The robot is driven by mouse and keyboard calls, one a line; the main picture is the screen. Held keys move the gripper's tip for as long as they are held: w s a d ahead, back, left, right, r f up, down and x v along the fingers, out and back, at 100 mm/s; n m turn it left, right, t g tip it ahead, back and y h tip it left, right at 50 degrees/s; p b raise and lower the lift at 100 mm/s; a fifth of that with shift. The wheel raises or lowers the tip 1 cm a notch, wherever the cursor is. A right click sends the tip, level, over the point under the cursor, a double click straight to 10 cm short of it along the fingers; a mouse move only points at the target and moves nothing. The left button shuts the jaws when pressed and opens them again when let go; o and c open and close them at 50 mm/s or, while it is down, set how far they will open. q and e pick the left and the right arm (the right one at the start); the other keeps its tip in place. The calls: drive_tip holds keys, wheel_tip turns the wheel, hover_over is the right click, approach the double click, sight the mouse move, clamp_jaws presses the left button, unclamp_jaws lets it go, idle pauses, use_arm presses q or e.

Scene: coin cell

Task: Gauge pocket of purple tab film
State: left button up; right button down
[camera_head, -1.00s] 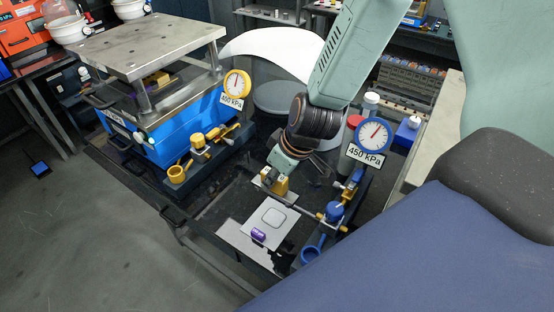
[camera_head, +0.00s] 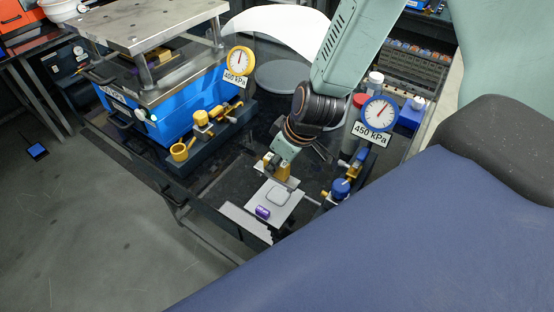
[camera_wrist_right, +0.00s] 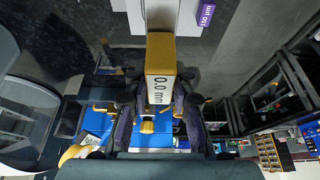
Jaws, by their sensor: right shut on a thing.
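My right gripper (camera_head: 281,165) is shut on a yellow gauge (camera_head: 282,173), just behind a pale flat plate (camera_head: 287,212). In the right wrist view the gauge (camera_wrist_right: 160,95) sits between the fingers and its white face reads 0.0 mm. A rounded square pocket outline (camera_head: 279,196) shows on the plate. A small purple piece (camera_head: 262,212) lies by the plate's front left edge. In the wrist view a purple label with white lettering (camera_wrist_right: 205,13) shows at the top; the gauge appears apart from it. My left gripper is not in view.
A blue press (camera_head: 160,110) with a steel top stands at left, with a yellow 400 kPa dial (camera_head: 240,61). Dark bench surface (camera_head: 225,182) is clear to the left.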

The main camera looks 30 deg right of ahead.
sight(277, 177)
drive_tip(key=shift+w+d+f+b, duration=0.1)
drive_tip(key=shift+f+b, duration=0.2)
drive_tip(key=shift+f, duration=0.4)
drive_tip(key=shift+d+f+b, duration=0.35)
drive_tip(key=shift+f+b, duration=0.25)
drive_tip(key=shift+f, duration=0.15)
drive_tip(key=shift+s+f+b, duration=0.2)
drive_tip(key=shift+f+b, duration=0.1)
drive_tip(key=shift+f, duration=0.05)
drive_tip(key=shift+a+f+b, duration=0.2)
drive_tip(key=shift+f+b, duration=0.35)
drive_tip(key=shift+f, duration=0.05)
drive_tip(key=shift+w+a+f+b, duration=0.1)
drive_tip(key=shift+a+f+b, duration=0.05)
drive_tip(key=shift+f+b, duration=0.3)
drive_tip(key=shift+d+f, duration=0.2)
drive_tip(key=shift+f, duration=0.2)
drive_tip(key=shift+d, duration=0.1)
drive_tip(key=shift+a+r, duration=0.1)
drive_tip(key=shift+a, duration=0.15)
drive_tip(key=shift+d, duration=0.2)
